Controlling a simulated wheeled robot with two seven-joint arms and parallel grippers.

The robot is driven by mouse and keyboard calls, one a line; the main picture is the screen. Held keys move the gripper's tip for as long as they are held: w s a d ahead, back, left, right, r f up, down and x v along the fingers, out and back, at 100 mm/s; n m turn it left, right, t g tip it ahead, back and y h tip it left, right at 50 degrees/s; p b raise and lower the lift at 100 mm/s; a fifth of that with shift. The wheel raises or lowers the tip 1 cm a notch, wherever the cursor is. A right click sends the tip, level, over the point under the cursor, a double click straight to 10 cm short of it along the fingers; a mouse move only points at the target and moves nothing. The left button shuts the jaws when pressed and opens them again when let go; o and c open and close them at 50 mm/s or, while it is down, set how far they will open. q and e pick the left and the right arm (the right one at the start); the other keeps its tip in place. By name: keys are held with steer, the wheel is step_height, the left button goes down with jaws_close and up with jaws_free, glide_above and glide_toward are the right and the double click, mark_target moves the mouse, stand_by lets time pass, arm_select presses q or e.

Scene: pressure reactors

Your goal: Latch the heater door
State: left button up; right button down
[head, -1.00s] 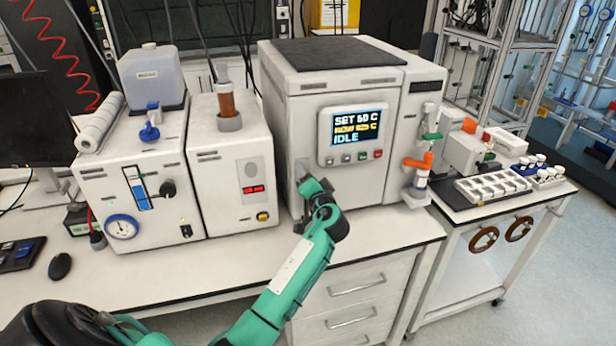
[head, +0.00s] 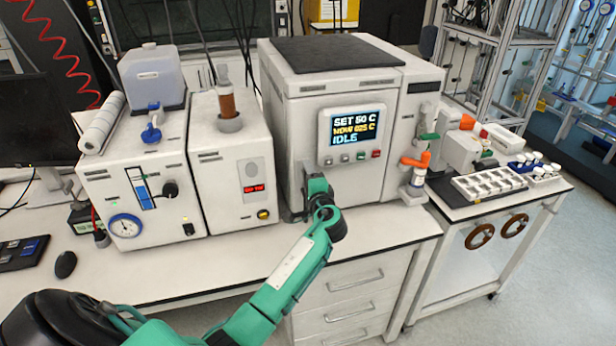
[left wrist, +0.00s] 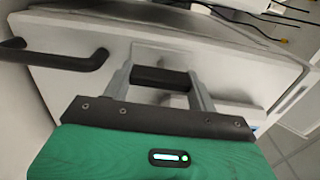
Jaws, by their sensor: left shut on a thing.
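The heater (head: 345,85) is a white box with a dark top and a display reading SET 50 C and IDLE. Its front door (head: 370,180) looks flush with the body; whether it is fully latched I cannot tell. My left gripper (head: 296,205) is at the lower left of the heater front. In the left wrist view my left gripper (left wrist: 160,80) is shut on a short dark bar (left wrist: 160,77) in front of a white panel, apparently a latch or handle part. A black curved handle (left wrist: 60,55) shows left of the fingers. My right gripper is not in view.
A white unit (head: 230,165) with a brown tube stands left of the heater. A vial holder with an orange clamp (head: 415,162) sits at its right. A side table (head: 460,200) holds a vial rack. The bench front (head: 180,270) is clear.

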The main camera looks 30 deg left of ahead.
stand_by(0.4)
arm_select(q)
steer(key=o, duration=1)
steer(key=shift+d, duration=0.1)
steer(key=b+v, duration=0.4)
steer(key=v, duration=0.9)
steer(key=shift+s+d, duration=0.25)
steer(key=shift+s, duration=0.05)
steer(key=shift+f, duration=0.15)
